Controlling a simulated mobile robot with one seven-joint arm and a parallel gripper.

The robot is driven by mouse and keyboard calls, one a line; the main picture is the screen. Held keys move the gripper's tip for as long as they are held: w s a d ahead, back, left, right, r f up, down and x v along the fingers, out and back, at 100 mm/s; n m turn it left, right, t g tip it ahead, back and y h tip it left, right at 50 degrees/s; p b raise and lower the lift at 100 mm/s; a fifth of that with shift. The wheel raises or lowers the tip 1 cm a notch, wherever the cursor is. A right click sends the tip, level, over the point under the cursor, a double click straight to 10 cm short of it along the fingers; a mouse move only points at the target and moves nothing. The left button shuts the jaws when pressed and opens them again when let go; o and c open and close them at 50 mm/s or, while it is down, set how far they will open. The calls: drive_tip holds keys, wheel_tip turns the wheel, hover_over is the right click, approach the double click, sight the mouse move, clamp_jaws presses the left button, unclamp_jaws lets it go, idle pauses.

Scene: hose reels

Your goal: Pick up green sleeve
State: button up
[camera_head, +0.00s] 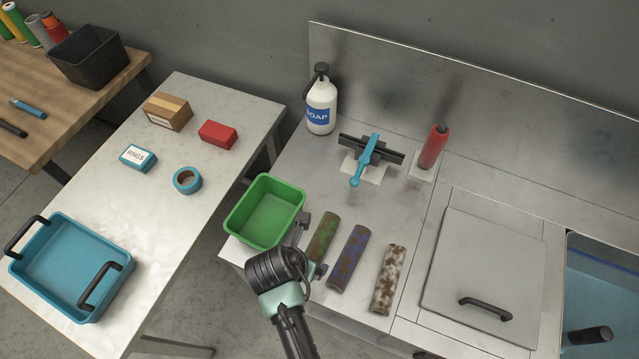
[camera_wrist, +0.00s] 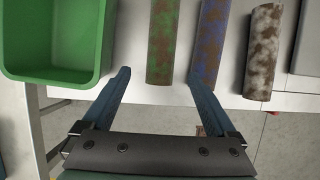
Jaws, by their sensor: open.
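The green sleeve (camera_head: 325,235) is a rusty, mottled green cylinder lying on the metal counter, the leftmost of three sleeves. In the wrist view the green sleeve (camera_wrist: 163,42) lies ahead of my gripper, between the lines of the two fingers. My gripper (camera_wrist: 160,82) is open and empty, its fingers spread to either side of the sleeve's near end. In the head view my gripper (camera_head: 310,243) is at the counter's front edge, and hides the sleeve's lower left part. I cannot tell its height above the counter.
A blue sleeve (camera_head: 348,257) and a brown-white sleeve (camera_head: 389,279) lie to the right. A green bin (camera_head: 265,211) stands close on the left.

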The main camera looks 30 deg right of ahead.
sight(319, 244)
drive_tip(key=shift+p+x, duration=0.3)
drive_tip(key=shift+x, duration=2.75)
clamp_jaws()
drive_tip(key=shift+r, duration=0.1)
